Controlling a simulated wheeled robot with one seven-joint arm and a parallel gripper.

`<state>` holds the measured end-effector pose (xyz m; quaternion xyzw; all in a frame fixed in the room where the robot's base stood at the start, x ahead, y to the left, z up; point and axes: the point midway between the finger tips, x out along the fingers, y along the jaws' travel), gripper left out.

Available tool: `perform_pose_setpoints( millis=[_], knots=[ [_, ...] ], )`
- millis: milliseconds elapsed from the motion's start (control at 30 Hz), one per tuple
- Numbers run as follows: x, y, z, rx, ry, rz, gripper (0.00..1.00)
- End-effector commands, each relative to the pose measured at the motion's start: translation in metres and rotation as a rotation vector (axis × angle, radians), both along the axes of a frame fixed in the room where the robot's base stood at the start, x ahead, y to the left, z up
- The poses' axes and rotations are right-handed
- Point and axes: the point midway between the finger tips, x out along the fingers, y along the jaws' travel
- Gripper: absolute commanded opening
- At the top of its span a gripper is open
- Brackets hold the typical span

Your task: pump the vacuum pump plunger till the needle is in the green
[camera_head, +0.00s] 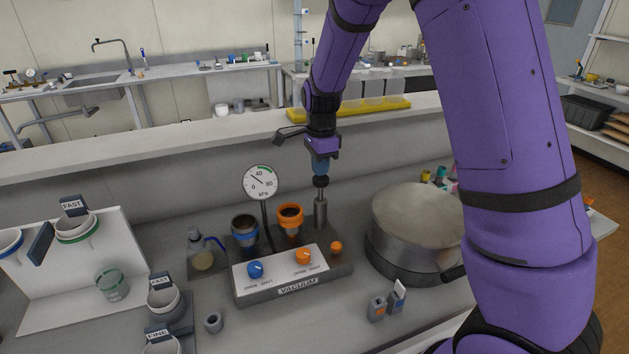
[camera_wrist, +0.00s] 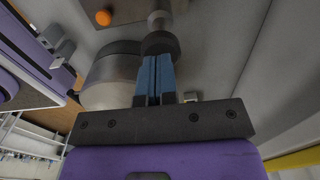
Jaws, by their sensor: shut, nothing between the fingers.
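The vacuum pump (camera_head: 320,213) is a grey upright cylinder at the back of the vacuum panel. Its black plunger knob (camera_head: 320,182) stands raised on a thin rod and shows in the wrist view too (camera_wrist: 160,43). My gripper (camera_head: 320,173) points down with its blue fingers shut and empty, tips right above the knob. In the wrist view the closed fingertips (camera_wrist: 157,60) meet the knob's edge; I cannot tell whether they touch it. The round kPa gauge (camera_head: 261,182) has its needle pointing up and left, outside the green arc at the upper right.
The vacuum panel (camera_head: 297,290) carries a blue knob (camera_head: 255,269) and an orange knob (camera_head: 303,256). Two cups, blue-rimmed (camera_head: 245,232) and orange-rimmed (camera_head: 291,218), stand behind it. A large metal drum (camera_head: 416,225) is close on the right. A low wall runs behind the pump.

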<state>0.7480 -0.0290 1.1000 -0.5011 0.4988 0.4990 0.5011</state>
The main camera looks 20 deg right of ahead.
Motion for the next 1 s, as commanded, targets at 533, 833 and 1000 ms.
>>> perform_pose_setpoints(
  millis=[533, 833, 1000],
  knots=[
    [0.001, -0.001, 0.082, 0.000, -0.003, -0.003, 0.00],
    [0.001, -0.001, 0.088, -0.001, -0.003, -0.003, 0.00],
    [0.001, -0.001, 0.088, -0.001, -0.003, -0.003, 0.00]
  ],
)
